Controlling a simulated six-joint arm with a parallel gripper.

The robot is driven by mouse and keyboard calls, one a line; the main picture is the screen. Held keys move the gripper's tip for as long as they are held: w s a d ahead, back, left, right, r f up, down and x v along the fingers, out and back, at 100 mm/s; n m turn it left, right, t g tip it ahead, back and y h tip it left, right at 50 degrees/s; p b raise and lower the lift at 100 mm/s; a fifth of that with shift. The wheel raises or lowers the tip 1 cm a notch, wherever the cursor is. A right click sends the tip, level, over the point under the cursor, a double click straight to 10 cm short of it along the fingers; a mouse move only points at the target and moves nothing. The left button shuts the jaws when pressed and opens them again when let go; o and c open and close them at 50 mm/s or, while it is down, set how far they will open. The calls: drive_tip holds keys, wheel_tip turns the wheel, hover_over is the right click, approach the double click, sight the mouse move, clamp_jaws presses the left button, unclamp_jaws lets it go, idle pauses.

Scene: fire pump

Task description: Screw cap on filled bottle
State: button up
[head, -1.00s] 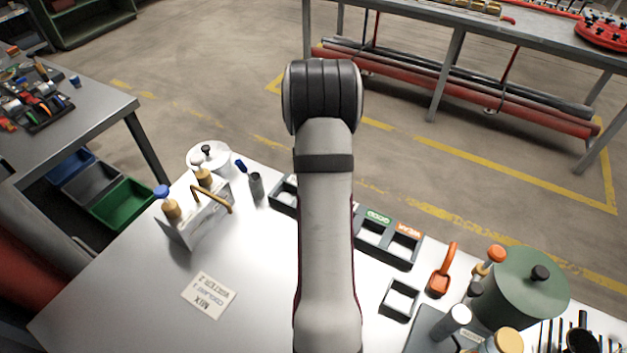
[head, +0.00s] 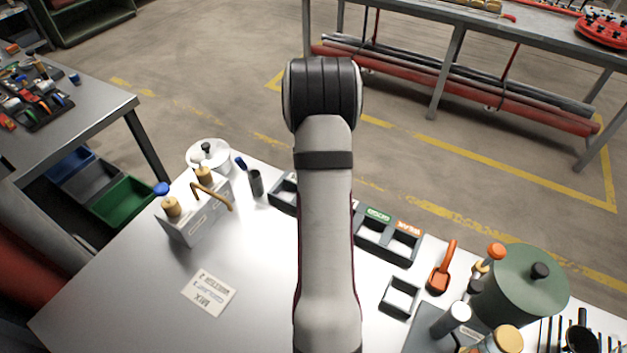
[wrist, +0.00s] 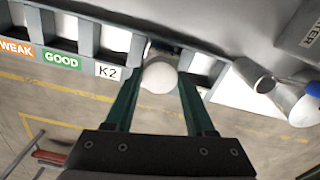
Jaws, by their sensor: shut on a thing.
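My gripper (wrist: 158,80) shows in the wrist view with its two green fingers closed on a white round-topped piece (wrist: 160,76). This looks like the white cap, seen from above. Something dark sits just behind it, at the row of grey compartments. The fingers hide its sides, and I cannot tell whether a bottle is under it or whether it is seated on a thread. In the head view my own arm hides the gripper and the held piece.
A grey compartment tray (head: 385,258) carries GOOD and WEAK labels. A green pot (head: 515,300) and orange scoop (head: 440,277) are right. The front-left table is clear.

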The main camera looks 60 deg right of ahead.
idle(0.4)
drive_tip(key=m, duration=0.5)
drive_tip(key=shift+f+m, duration=0.1)
drive_tip(key=shift+m, duration=0.3)
drive_tip(key=m, duration=0.3)
drive_tip(key=shift+m, duration=1)
drive_tip(key=m, duration=0.3)
